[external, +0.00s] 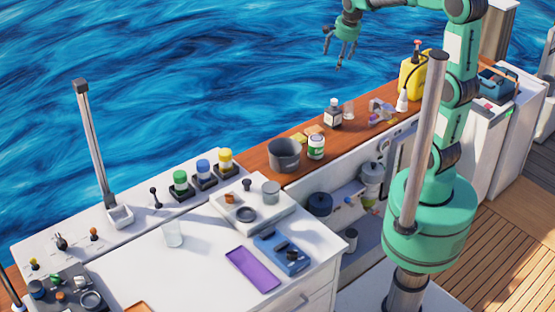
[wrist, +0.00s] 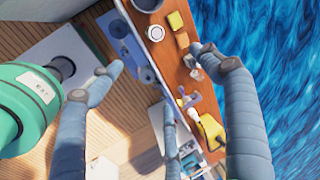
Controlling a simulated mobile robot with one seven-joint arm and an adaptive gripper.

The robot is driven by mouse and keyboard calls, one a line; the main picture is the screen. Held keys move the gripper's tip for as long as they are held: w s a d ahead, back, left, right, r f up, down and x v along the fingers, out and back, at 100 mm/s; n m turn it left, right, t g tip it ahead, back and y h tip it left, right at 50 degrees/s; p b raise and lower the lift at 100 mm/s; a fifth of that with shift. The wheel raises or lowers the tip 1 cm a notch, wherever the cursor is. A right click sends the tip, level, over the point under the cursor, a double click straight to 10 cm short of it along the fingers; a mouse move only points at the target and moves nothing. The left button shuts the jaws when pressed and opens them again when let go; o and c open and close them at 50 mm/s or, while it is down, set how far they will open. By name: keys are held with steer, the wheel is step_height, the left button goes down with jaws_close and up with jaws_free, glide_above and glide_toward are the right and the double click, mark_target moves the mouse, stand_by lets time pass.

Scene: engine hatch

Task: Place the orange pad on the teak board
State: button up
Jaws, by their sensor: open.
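A small orange-tan pad (external: 315,130) lies flat on the brown wooden ledge (external: 262,160) beside a yellow sponge-like block (external: 299,138). The pad also shows in the wrist view (wrist: 182,40), below the yellow block (wrist: 175,20). An orange-brown flat piece (external: 137,307) is cut off at the bottom edge of the external view; I cannot tell whether it or the ledge is the teak board. My gripper (external: 338,58) is open and empty, high above and beyond the ledge over the water. Its fingers spread wide in the wrist view (wrist: 157,63), apart from the pad.
A grey pot (external: 285,155), a green-labelled jar (external: 316,147), a dark bottle (external: 333,112) and a clear cup (external: 348,110) stand close around the pad. A yellow jug (external: 413,75) is farther right. The white counter holds a purple tray (external: 252,268) and a blue device (external: 283,252).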

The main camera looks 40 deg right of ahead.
steer(key=s+a+r+n+t, duration=0.1)
steer(key=s+a+n, duration=0.1)
steer(key=s+n, duration=0.5)
steer(key=s+a+r+n+t, duration=0.1)
steer(key=s+a+n, duration=0.2)
steer(key=s, duration=1.6)
steer(key=shift+s+a+r+n, duration=0.25)
steer(key=shift+r+n, duration=0.1)
steer(key=shift+n, duration=1.95)
step_height(320, 180, down, 6)
steer(key=b, duration=0.5)
steer(key=shift+r+b, duration=0.25)
steer(key=shift+b, duration=0.05)
